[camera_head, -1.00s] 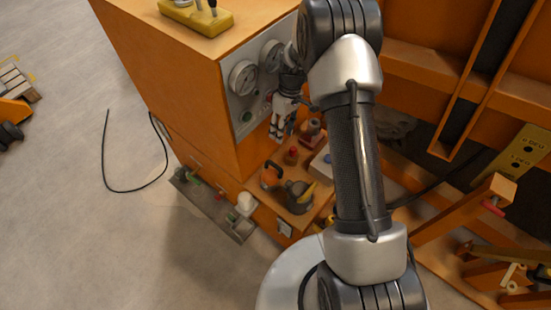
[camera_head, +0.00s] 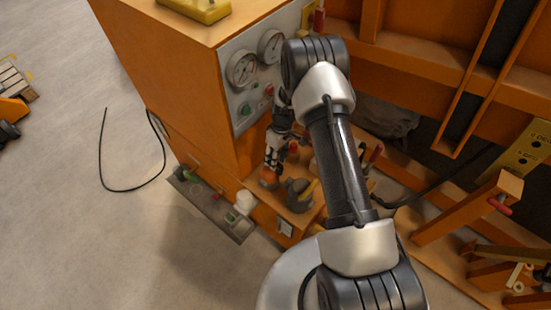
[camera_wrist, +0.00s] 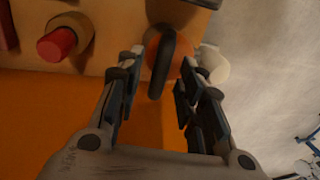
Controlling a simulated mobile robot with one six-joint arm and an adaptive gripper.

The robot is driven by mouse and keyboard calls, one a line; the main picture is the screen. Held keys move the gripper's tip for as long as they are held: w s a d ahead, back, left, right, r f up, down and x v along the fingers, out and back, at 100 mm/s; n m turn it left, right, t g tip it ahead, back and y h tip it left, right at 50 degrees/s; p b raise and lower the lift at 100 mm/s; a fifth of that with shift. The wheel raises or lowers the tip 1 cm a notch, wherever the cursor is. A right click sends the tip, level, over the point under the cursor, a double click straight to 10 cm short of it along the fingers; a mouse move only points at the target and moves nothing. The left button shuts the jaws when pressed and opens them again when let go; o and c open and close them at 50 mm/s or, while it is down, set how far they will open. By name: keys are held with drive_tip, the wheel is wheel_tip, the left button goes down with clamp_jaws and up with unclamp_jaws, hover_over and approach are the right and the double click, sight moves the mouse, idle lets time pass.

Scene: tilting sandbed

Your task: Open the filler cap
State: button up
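An orange round cap with a dark upright loop handle, which I take to be the filler cap (camera_head: 269,182), sits on the low orange ledge. In the wrist view the cap (camera_wrist: 158,52) shows near the top, its dark loop between my fingertips. My gripper (camera_head: 270,164) points down just above the cap and hides part of it. In the wrist view my gripper (camera_wrist: 157,78) is open, one finger on each side of the loop, with gaps visible. I cannot tell whether it touches the cap.
A dark round part with a yellow lever (camera_head: 301,194) stands right of the cap. A red knob (camera_wrist: 58,44) is close by on the ledge. The gauge panel (camera_head: 240,95) rises behind my gripper. A white cup-like part (camera_head: 244,203) sits on the lower tray. Open floor lies left.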

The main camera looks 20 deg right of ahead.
drive_tip(key=shift+c, duration=0.2)
clamp_jaws()
idle(0.3)
idle(0.3)
